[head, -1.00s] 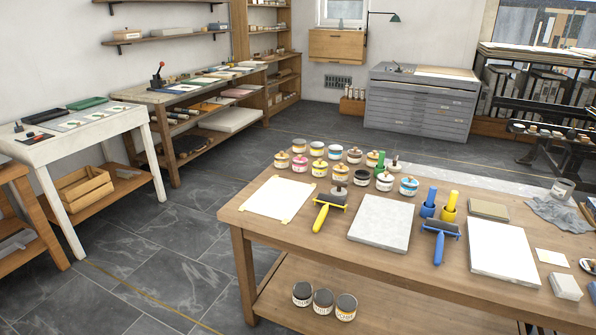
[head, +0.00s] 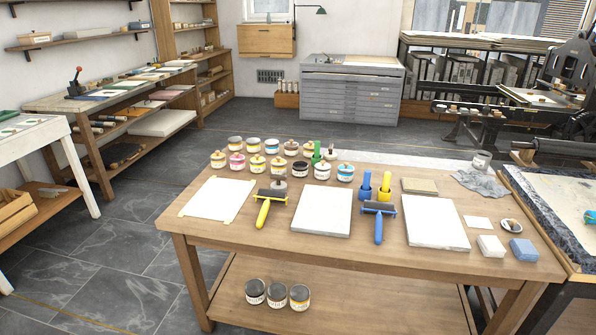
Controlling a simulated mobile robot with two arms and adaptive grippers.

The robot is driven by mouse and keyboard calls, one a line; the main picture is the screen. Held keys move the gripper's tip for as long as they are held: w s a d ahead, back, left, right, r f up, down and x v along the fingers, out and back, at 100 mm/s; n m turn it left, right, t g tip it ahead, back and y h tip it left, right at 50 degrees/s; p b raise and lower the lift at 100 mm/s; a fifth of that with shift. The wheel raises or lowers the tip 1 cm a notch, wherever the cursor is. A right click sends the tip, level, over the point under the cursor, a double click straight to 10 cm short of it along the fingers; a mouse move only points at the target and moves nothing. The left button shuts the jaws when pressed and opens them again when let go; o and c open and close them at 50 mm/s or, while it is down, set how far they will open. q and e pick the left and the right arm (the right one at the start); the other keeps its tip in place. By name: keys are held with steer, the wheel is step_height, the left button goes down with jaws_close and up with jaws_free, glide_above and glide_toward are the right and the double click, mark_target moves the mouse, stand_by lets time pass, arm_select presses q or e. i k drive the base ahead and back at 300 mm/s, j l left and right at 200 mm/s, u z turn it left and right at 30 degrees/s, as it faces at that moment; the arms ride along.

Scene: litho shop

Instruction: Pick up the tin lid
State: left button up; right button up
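Several small ink tins (head: 257,164) with coloured tops stand in rows at the back left of the wooden table (head: 215,262). Small tan knobs or blobs show on some of the tops. A grey round piece (head: 280,184) sits just behind the yellow-handled roller (head: 264,208), partly hidden by it; I cannot tell whether it is a loose lid or a tin's top. One tin (head: 301,170) has a dark top. No lid can be singled out with certainty at this size. Neither of my grippers is in view.
The table also holds a paper sheet (head: 216,199), a grey slab (head: 322,211), a blue roller (head: 379,219), a white slab (head: 435,222) and a grey cloth (head: 481,183). Three tins (head: 277,294) stand on its lower shelf. Open floor (head: 110,250) lies to the left.

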mark_target(512, 225)
steer(key=z, duration=1.45)
steer(key=u, duration=1.35)
steer(key=i+l, duration=0.1)
steer(key=l, duration=0.4)
steer(key=i+l+u, duration=0.1)
steer(key=l, duration=0.45)
steer(key=i+l, duration=0.1)
steer(key=l, duration=0.4)
steer(key=i+l, duration=0.1)
steer(key=l, duration=0.45)
steer(key=i+u, duration=0.05)
